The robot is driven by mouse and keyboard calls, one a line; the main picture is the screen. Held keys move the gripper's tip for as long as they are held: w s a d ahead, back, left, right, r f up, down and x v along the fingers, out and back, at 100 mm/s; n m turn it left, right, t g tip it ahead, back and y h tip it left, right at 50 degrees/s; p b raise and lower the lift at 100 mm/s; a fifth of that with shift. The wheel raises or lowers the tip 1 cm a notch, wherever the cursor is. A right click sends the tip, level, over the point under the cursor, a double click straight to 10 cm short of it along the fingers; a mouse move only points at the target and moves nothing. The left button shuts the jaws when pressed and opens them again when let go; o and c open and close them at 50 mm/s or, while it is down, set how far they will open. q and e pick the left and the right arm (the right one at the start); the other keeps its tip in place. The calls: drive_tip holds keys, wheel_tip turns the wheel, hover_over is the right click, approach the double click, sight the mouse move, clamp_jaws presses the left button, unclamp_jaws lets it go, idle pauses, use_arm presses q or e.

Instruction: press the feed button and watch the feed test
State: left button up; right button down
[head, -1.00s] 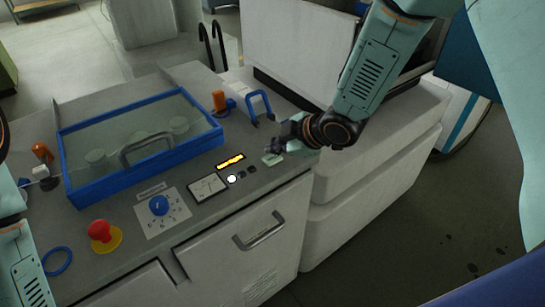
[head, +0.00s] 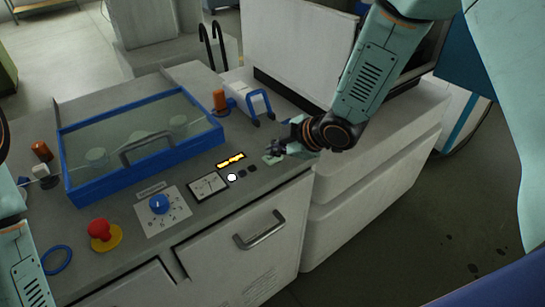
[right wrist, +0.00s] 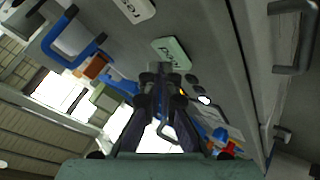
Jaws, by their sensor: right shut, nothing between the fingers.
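A pale green plate (head: 271,160) lies on the grey console near its front right edge. In the right wrist view the plate (right wrist: 172,53) bears dark lettering that seems to read "feed". My right gripper (head: 273,148) is shut and empty, its tips close over the plate; I cannot tell whether they touch it. In the right wrist view the fingertips (right wrist: 162,70) are just below the plate. A small display (head: 231,160) shows an orange trace. A meter (head: 208,186) is beside it. A round white lamp (head: 232,177) is lit. My left gripper is out of view.
A blue-framed clear lid (head: 140,165) covers the console's left. A red mushroom button (head: 99,229) and a blue knob (head: 159,204) are in front. Floor at right is clear.

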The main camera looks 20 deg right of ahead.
drive_tip(key=shift+d, duration=0.1)
drive_tip(key=shift+f, duration=0.1)
idle(0.3)
drive_tip(key=shift+f, duration=0.35)
idle(0.3)
idle(0.4)
drive_tip(key=shift+r+p, duration=0.6)
drive_tip(key=shift+r, duration=0.3)
drive_tip(key=shift+r, duration=0.1)
